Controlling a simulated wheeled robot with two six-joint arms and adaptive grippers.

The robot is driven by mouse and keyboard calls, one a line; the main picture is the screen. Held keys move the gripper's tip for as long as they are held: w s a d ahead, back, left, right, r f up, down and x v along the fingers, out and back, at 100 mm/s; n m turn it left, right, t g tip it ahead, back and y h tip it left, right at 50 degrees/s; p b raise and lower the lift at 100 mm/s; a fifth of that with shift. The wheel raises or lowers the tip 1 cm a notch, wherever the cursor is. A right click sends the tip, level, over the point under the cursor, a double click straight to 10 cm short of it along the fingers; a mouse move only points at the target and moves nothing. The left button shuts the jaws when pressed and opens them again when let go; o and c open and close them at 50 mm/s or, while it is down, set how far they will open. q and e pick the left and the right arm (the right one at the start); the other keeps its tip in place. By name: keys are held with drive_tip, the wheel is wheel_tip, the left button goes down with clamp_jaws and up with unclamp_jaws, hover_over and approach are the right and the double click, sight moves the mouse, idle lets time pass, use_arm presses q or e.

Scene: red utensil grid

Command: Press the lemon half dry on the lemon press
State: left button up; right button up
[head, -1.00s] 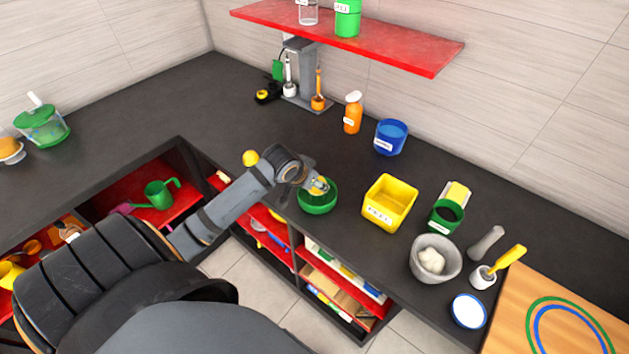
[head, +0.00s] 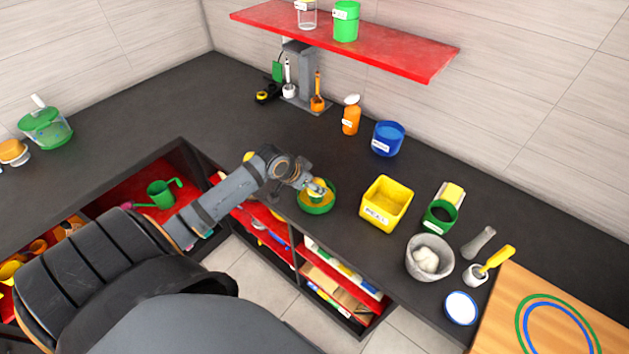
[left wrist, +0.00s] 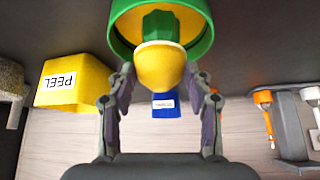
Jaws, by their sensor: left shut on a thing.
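My left gripper (head: 319,187) is over the green lemon press (head: 305,205) in the head view. It is shut on the yellow lemon half (left wrist: 160,68), which shows between both fingers in the left wrist view, where the gripper (left wrist: 160,75) comes from below. The lemon half's pale cut edge faces the press's green ribbed cone (left wrist: 160,24). The cone's tip is hidden at the lemon, and I cannot tell how firmly they touch. The press's round rim (left wrist: 120,38) surrounds the cone. My right gripper is in neither view.
A yellow PEEL bin (head: 386,190) stands right of the press, with a blue container (head: 388,137) behind. A grey mortar (head: 416,268) and green cup (head: 440,215) are farther right. Open red shelves (head: 275,228) lie below the counter edge. The counter behind the press is clear.

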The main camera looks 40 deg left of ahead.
use_arm(q)
drive_tip(key=shift+s+a+f, duration=0.1)
drive_tip(key=shift+f, duration=0.1)
drive_tip(key=shift+s+r+n+p, duration=0.1)
drive_tip(key=shift+n+p, duration=0.3)
drive_tip(key=shift+p, duration=0.25)
drive_tip(key=shift+d+n+y+p, duration=0.15)
drive_tip(key=shift+n+y+p, duration=0.45)
drive_tip(key=shift+n, duration=0.1)
drive_tip(key=shift+d+n+y+p, duration=0.15)
drive_tip(key=shift+n+y+p, duration=0.35)
drive_tip(key=shift+n+p, duration=0.15)
drive_tip(key=shift+n+y+p, duration=0.35)
drive_tip(key=shift+n+y, duration=0.05)
drive_tip(key=shift+n, duration=0.35)
